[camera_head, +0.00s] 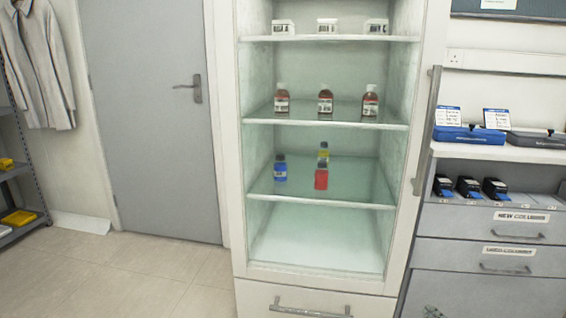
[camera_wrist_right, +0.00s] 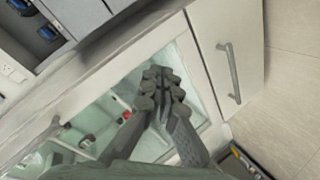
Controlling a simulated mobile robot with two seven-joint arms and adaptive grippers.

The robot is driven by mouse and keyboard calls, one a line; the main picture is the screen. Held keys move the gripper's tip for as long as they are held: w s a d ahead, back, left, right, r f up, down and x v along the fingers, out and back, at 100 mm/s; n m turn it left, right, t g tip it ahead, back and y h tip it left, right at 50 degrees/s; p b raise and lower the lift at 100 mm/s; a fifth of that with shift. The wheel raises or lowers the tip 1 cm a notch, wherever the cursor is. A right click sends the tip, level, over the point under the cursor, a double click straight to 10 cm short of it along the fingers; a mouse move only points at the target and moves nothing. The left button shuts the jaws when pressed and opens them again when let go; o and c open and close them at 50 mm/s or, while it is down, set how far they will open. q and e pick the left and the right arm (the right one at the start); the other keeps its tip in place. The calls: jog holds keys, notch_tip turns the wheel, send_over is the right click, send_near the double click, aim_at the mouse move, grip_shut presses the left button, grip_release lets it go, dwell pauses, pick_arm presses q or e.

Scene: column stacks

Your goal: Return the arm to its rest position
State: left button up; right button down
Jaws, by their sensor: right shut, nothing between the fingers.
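My right gripper (camera_wrist_right: 163,88) shows in the wrist view with its dark fingers together and nothing between them. It is in front of the glass-fronted cabinet, apart from any bottle as far as I can see. In the head view only the tip of the right gripper (camera_head: 433,312) shows, at the bottom edge, low in front of the grey drawers. The rest of my right arm is outside the head view. My left gripper is in neither view.
The tall cabinet (camera_head: 242,200) holds white boxes, brown bottles, and blue, red and yellow bottles (camera_head: 281,172). The floor (camera_head: 110,275) at left is clear.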

jog(key=s+a+f+m+g, duration=0.2)
jog(key=s+a+f+g, duration=0.1)
jog(key=s, duration=0.6)
jog(key=s+a+f+m+g, duration=0.2)
jog(key=s+a+f+g, duration=0.2)
jog(key=s, duration=0.6)
jog(key=s+a+f+m+g, duration=0.3)
jog(key=s+f, duration=0.3)
jog(key=s, duration=0.4)
jog(key=shift+s+a+f+g+h, duration=0.15)
jog(key=shift+a+f+g+h, duration=0.15)
jog(key=shift+a, duration=0.55)
